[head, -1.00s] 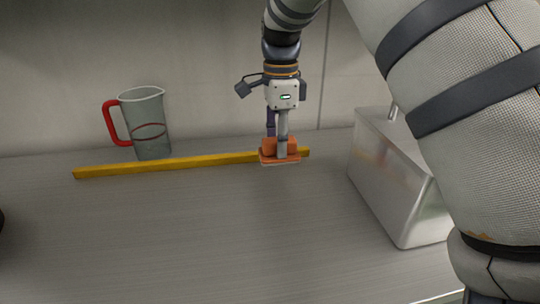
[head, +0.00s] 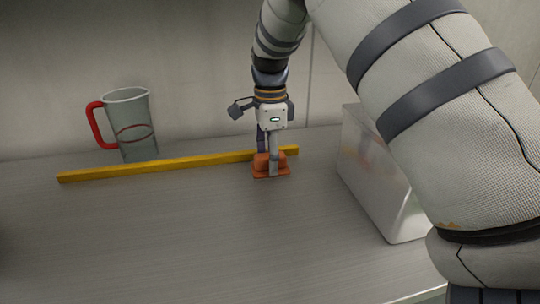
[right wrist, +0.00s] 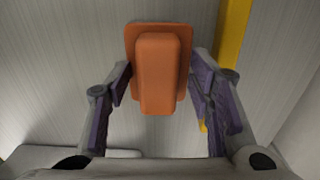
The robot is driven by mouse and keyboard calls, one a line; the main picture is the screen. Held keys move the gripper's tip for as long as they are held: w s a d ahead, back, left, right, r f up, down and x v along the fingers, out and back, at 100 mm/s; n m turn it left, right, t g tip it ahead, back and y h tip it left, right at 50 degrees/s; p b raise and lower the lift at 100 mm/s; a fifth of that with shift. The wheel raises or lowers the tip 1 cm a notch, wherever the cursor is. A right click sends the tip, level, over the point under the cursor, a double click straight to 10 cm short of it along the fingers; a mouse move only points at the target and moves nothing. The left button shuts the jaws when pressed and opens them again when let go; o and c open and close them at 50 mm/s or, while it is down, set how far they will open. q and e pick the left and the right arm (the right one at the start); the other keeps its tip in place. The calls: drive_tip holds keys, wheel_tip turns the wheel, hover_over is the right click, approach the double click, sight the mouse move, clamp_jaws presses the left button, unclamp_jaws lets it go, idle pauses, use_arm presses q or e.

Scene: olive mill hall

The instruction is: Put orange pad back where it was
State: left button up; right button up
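The orange pad (head: 258,172), a flat base with a raised block-shaped grip, lies flat on the grey worktop just in front of the yellow strip's right end. My right gripper (head: 268,160) points straight down over it, one finger on the near side of the grip and one behind. In the right wrist view the pad (right wrist: 157,72) sits between the two fingers (right wrist: 160,85), with a narrow gap on each side of the grip. The right gripper looks open around it. My left gripper is in neither view.
A clear jug (head: 134,130) with a red handle stands at the back left, behind the yellow strip (head: 165,167). A translucent, box-like container (head: 375,175) stands at the right, partly behind my right arm. The front and middle of the worktop are clear.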

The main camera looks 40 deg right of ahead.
wheel_tip(320, 180, up, 12)
drive_tip(key=shift+r, duration=0.2)
idle(0.5)
